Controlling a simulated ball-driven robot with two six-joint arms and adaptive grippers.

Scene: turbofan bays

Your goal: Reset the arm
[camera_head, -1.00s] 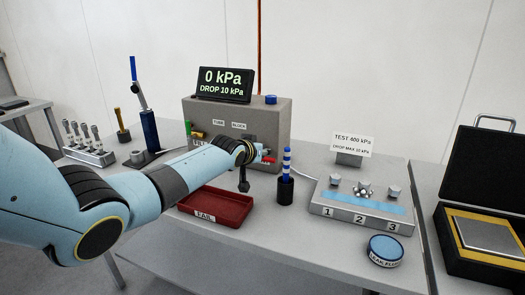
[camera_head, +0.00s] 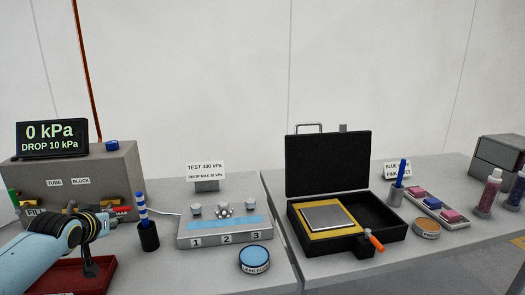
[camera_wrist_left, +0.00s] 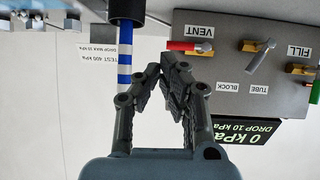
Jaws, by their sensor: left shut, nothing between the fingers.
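My left arm comes in from the lower left in the head view, with its gripper (camera_head: 88,268) low in front of the grey test box (camera_head: 100,167) and above the red tray (camera_head: 75,284). In the left wrist view the left gripper (camera_wrist_left: 172,62) has its fingertips together with nothing between them. The blue-and-white striped stick in its black cup (camera_head: 149,237) stands just right of the gripper. My right gripper is not in view.
The display (camera_head: 52,138) reads 0 kPa. A numbered fixture (camera_head: 222,239) and a blue round tin (camera_head: 254,260) are to the right. An open black case (camera_head: 328,165) stands on the right table with an orange-handled tool (camera_head: 375,241) at its front corner.

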